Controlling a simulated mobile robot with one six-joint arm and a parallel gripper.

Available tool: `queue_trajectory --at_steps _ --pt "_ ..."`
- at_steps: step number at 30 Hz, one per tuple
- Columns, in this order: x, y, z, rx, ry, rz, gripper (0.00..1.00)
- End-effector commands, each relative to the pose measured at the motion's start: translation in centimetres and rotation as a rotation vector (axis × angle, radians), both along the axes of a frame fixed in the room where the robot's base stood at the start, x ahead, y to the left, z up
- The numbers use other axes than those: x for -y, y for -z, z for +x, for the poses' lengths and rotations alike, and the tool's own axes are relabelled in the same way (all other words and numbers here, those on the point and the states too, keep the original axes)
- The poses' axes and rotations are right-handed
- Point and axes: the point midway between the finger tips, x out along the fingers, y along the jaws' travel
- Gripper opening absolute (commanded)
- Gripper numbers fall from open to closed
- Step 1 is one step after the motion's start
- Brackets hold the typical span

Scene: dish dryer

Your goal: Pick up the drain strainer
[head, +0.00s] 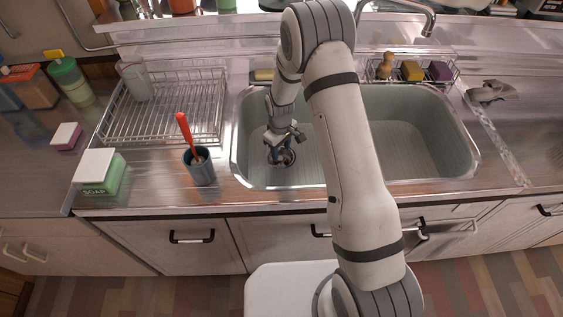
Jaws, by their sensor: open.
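The drain strainer (287,158) shows as a small round metal piece on the floor of the sink, toward the left side of the basin (415,140). My gripper (277,152) points down into the sink, right over the strainer's left part. Its jaws are open and hide some of the strainer. I cannot tell whether the fingers touch it.
A grey cup (200,168) with a red-handled tool stands left of the sink, near a green soap box (100,174). A wire dish rack (165,115) is behind them. A caddy with sponges (411,71) and the faucet (402,12) are behind the sink.

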Motion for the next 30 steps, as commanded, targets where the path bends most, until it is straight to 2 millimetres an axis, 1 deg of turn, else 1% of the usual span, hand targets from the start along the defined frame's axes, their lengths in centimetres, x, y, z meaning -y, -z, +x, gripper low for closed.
queue_trajectory --at_steps 6,9,12,18,30 --pt "-0.2 3.2 0.2 -0.004 0.001 -0.001 0.47" --pt "-0.2 4.2 0.3 -0.002 0.001 -0.001 0.47" --pt "-0.2 4.5 0.4 0.001 0.001 0.001 0.47" --pt "-0.1 4.5 0.4 0.001 0.002 0.001 0.46" --pt "-0.1 4.5 0.3 0.000 0.003 0.000 0.13"
